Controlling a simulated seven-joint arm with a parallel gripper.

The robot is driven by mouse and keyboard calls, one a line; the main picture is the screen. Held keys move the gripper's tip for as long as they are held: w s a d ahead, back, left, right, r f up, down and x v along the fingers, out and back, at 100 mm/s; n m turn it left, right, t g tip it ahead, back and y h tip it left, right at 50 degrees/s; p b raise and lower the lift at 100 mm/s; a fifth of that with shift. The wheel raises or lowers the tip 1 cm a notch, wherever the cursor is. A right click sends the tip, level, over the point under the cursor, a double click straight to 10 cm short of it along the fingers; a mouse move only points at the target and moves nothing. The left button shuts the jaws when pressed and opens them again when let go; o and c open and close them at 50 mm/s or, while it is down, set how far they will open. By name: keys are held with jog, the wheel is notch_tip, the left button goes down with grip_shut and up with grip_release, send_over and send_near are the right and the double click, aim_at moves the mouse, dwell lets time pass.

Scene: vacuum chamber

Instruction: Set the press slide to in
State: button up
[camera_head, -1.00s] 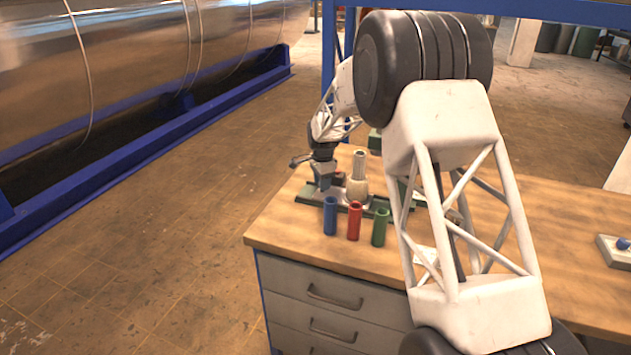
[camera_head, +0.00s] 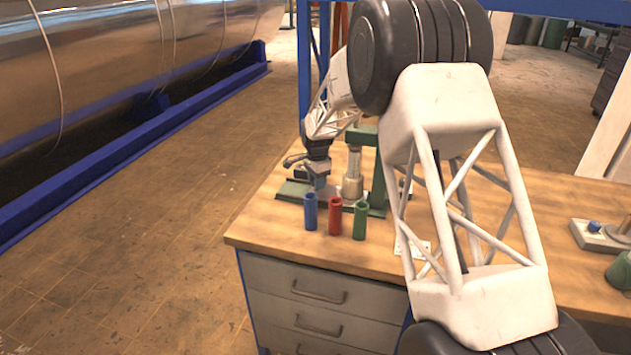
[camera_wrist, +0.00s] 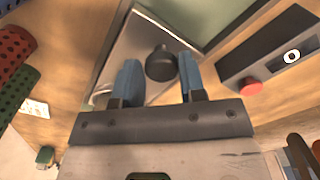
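The press (camera_head: 378,190) has a green frame and base and stands at the left of the wooden bench in the head view. Its slide is a pale metal plate (camera_wrist: 130,45) with a round black knob (camera_wrist: 161,64), seen in the wrist view. My gripper (camera_wrist: 158,75) is open, with one blue finger on each side of the knob. A gap shows on both sides, so the fingers do not appear closed on it. In the head view my gripper (camera_head: 319,182) is low over the left part of the press base, and the knob is hidden there.
Blue (camera_head: 310,212), red (camera_head: 335,216) and green (camera_head: 360,220) tubes stand in front of the press. A dark box (camera_wrist: 270,62) with a red button and a display is to the right of the slide in the wrist view. A light block with a blue knob (camera_head: 594,227) is at the right.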

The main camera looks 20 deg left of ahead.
jog(key=o, duration=0.4)
jog(key=shift+d, duration=0.15)
jog(key=shift+r, duration=0.1)
jog(key=shift+r, duration=3.8)
